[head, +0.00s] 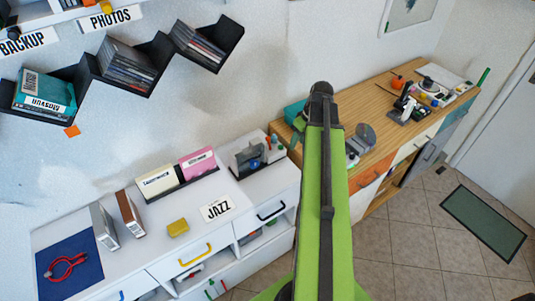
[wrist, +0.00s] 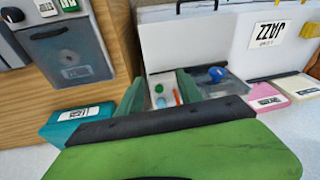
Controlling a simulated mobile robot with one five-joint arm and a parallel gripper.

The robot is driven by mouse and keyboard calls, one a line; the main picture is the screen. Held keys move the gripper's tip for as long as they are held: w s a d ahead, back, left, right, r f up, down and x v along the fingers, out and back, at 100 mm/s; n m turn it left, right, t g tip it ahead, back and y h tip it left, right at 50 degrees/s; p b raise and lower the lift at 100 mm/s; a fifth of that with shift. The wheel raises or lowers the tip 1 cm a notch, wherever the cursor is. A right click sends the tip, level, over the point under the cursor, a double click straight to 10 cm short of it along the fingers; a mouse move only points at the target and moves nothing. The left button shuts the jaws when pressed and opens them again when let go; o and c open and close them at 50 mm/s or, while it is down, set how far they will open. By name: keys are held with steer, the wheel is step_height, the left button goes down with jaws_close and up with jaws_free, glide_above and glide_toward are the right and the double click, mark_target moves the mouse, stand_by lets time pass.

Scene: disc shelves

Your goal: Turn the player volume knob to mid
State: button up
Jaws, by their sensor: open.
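I cannot pick out the player's volume knob with certainty. In the head view, a device with a round grey disc or lid (head: 364,136) stands on the wooden sideboard, just right of my arm and partly hidden by it. My gripper (wrist: 160,88) shows in the wrist view as two dark green fingers, apart, with nothing held. In the head view its tips are not clear.
The wooden sideboard (head: 440,67) holds several small items. A white cabinet (head: 160,236) at lower left carries a blue mat (head: 52,252), yellow block (head: 178,227) and JAZZ card (head: 216,208). A grey tray (wrist: 222,84) lies near my fingers. A teal box (wrist: 72,124) stands left.

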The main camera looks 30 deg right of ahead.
steer(key=w+a+f+b, duration=0.1)
steer(key=w+a, duration=0.1)
steer(key=a, duration=0.3)
steer(key=w+a+f+b, duration=0.1)
steer(key=w+a, duration=0.1)
steer(key=a, duration=0.4)
steer(key=shift+a+f+g, duration=0.2)
steer(key=shift+f+g, duration=0.1)
steer(key=shift+g, duration=0.1)
steer(key=a+f+m+g+h, duration=0.1)
steer(key=a, duration=2.4)
steer(key=shift+s+a+h+b, duration=0.25)
steer(key=shift+a+h+b, duration=0.05)
steer(key=shift+a+b, duration=0.05)
